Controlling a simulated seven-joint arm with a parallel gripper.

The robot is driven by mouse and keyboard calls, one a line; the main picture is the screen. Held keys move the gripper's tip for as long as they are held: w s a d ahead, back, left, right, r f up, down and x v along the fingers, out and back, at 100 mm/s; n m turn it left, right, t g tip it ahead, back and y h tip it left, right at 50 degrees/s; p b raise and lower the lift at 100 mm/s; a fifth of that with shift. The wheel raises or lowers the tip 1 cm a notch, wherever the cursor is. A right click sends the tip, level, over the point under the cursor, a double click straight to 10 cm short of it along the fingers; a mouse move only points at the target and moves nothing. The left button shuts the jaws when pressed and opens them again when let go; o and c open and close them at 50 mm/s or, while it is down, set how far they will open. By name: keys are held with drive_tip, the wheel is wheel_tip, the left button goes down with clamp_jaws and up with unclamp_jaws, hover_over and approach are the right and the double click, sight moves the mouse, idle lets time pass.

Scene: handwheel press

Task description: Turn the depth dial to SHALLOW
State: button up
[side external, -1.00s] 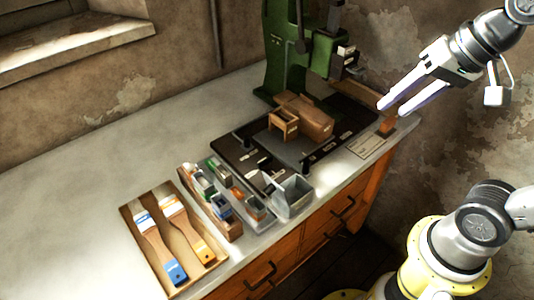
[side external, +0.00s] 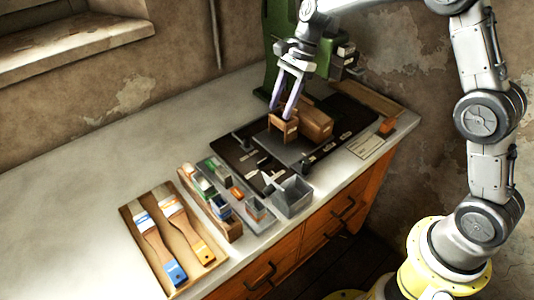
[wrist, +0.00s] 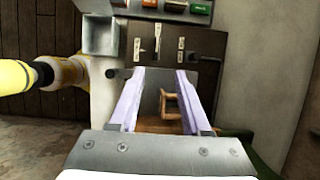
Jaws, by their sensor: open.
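The black base plate (side external: 236,157) of the green press (side external: 278,50) carries several small pale labels. In the wrist view, labels (wrist: 137,48) lie around a thin pale pointer-like mark (wrist: 157,44); I cannot read the words or tell if this is the depth dial. A small dark knob (side external: 241,143) stands at the plate's left side, and another (side external: 307,163) at its front edge. My gripper (side external: 281,111) points down over the plate, open and empty, near a small open wooden box (side external: 283,127). In the wrist view, the box (wrist: 171,106) shows between the fingers of my gripper (wrist: 161,70).
A wooden block (side external: 316,125) sits right of the box. A grey open bin (side external: 293,197) and trays of small parts (side external: 238,192) stand in front of the plate. Two brushes (side external: 172,235) lie on a board. The bench top (side external: 90,180) at left is clear.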

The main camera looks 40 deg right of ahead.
sight(265, 159)
drive_tip(key=x, duration=1.5)
drive_tip(key=shift+s+d+f, duration=0.25)
drive_tip(key=shift+s+d, duration=0.1)
drive_tip(key=shift+d, duration=0.05)
clamp_jaws()
